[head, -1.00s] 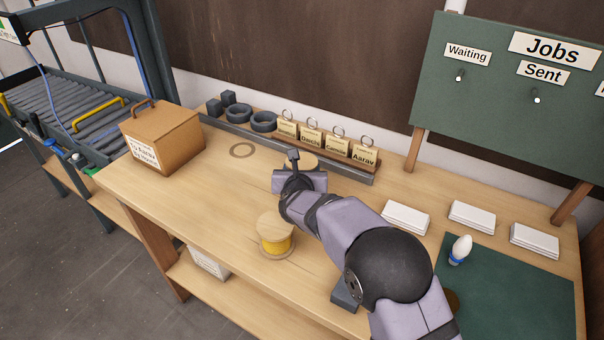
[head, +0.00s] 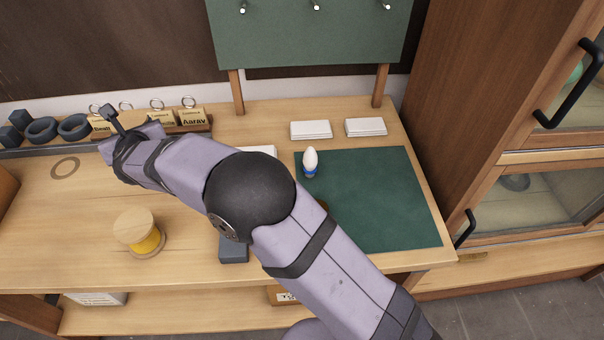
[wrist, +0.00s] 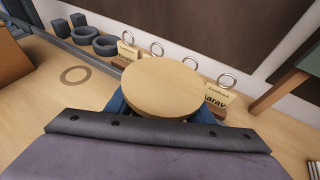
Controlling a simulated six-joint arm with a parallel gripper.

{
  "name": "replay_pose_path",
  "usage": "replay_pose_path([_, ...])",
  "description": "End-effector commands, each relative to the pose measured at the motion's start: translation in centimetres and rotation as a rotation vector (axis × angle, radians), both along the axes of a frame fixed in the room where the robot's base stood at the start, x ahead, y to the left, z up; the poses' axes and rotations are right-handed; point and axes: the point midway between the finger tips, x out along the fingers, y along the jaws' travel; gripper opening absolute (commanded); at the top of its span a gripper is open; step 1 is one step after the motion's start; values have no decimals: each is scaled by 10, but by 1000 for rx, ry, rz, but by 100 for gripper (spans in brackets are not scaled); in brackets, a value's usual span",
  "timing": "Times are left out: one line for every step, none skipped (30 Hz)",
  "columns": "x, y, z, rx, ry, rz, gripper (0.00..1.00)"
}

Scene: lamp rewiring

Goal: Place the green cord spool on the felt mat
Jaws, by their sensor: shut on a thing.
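My gripper (wrist: 162,106) is shut on a spool (wrist: 160,84), seen from above as a round pale wooden flange between the blue fingers. Its cord is hidden, so I cannot tell its colour. I cannot tell whether the spool touches the bench. The dark green felt mat (head: 385,205) lies at the right of the bench, far from my gripper, partly behind my arm.
A white bulb with a blue band (head: 310,163) stands on the mat's back left corner. A yellow cord spool (head: 140,232) stands at the front left. White card stacks (head: 311,130) lie behind the mat. A grey block (head: 233,248) sits under my arm. A cabinet (head: 500,150) borders the right.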

Motion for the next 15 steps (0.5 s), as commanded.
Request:
replay_pose_path([12, -12, 6, 5, -4, -24, 18])
replay_pose_path([18, -19, 8, 4, -7, -37, 18])
replay_pose_path([27, -29, 13, 6, -7, -56, 18])
replay_pose_path([35, -37, 18, 7, -9, -71, 18])
replay_pose_path([42, -46, 22, 7, -10, -87, 18])
replay_pose_path([52, -59, 30, 9, -11, -110, 18])
replay_pose_path([59, -69, 35, 9, -12, -128, 18])
replay_pose_path([67, -81, 40, 8, -12, -147, 18])
replay_pose_path([76, -96, 47, 8, -13, -172, 18])
replay_pose_path([82, -108, 52, 8, -13, -189, 18])
replay_pose_path([88, -120, 54, 6, -14, -208, 18])
replay_pose_path([96, -137, 59, 7, -14, -232, 18])
replay_pose_path([100, -149, 60, 3, -14, -250, 18])
replay_pose_path([104, -162, 62, 4, -15, -271, 18])
replay_pose_path([109, -179, 63, 2, -15, -296, 18])
